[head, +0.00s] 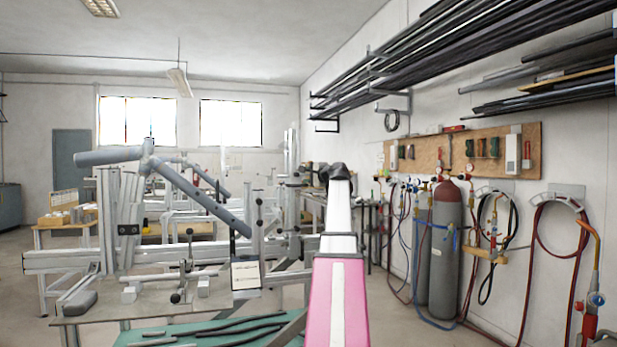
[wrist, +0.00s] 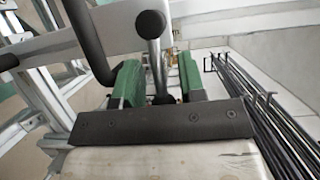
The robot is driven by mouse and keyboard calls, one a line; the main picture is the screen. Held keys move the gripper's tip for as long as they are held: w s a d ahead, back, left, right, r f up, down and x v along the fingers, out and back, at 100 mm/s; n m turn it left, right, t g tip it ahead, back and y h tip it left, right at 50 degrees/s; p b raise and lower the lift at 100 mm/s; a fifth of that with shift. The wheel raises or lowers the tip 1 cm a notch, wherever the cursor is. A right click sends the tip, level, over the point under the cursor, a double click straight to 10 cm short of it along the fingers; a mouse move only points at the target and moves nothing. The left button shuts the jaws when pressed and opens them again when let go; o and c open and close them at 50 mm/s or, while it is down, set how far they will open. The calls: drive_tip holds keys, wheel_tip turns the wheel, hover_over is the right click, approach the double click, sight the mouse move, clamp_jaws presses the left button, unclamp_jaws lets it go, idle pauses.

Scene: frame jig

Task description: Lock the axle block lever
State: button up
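In the wrist view, a metal lever with a round black knob (wrist: 151,24) stands between the two green fingers of my gripper (wrist: 158,80). The fingers are apart, with gaps visible beside the lever's rod, so my gripper is open around or behind it; the depth is unclear. A second dark ball shows low between the fingers. In the head view, my dark gripper (head: 337,172) is at the far end of my pink and white arm, right of the frame jig (head: 60,259). Its fingers cannot be made out there. Which head-view lever this is cannot be told.
A black curved bar (wrist: 88,40) passes close to the left finger in the wrist view. A grey tube (head: 200,198) crosses above the jig. Gas cylinders (head: 445,250) and hoses stand along the right wall. Open floor lies between my arm and them.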

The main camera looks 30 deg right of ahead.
clamp_jaws()
drive_tip(key=shift+r+n, duration=0.1)
drive_tip(key=shift+n, duration=0.2)
drive_tip(key=n, duration=0.1)
drive_tip(key=r+n+g, duration=0.1)
drive_tip(key=shift+a+r+n+h, duration=0.1)
drive_tip(key=shift+r+n+h, duration=0.15)
drive_tip(key=shift+n+h, duration=0.15)
drive_tip(key=n, duration=0.1)
drive_tip(key=r+n+g+h, duration=0.1)
drive_tip(key=a+n, duration=0.1)
drive_tip(key=shift+w+r+g, duration=0.2)
drive_tip(key=shift+r+g, duration=0.05)
drive_tip(key=shift+g, duration=0.05)
drive_tip(key=a+n+h, duration=0.1)
drive_tip(key=n, duration=0.1)
drive_tip(key=r+n+g+h, duration=0.1)
drive_tip(key=n, duration=0.1)
drive_tip(key=shift+w+a+r+h, duration=0.1)
drive_tip(key=shift+w+a+h, duration=0.1)
drive_tip(key=shift+a+h, duration=0.2)
drive_tip(key=shift+w+a+r+n+g+h, duration=0.15)
drive_tip(key=shift+a+n+h, duration=0.2)
drive_tip(key=shift+n+h, duration=0.25)
drive_tip(key=shift+a+f+n+g+h, duration=0.15)
drive_tip(key=shift+a+n+h, duration=0.25)
drive_tip(key=shift+n, duration=0.4)
drive_tip(key=shift+r, duration=0.1)
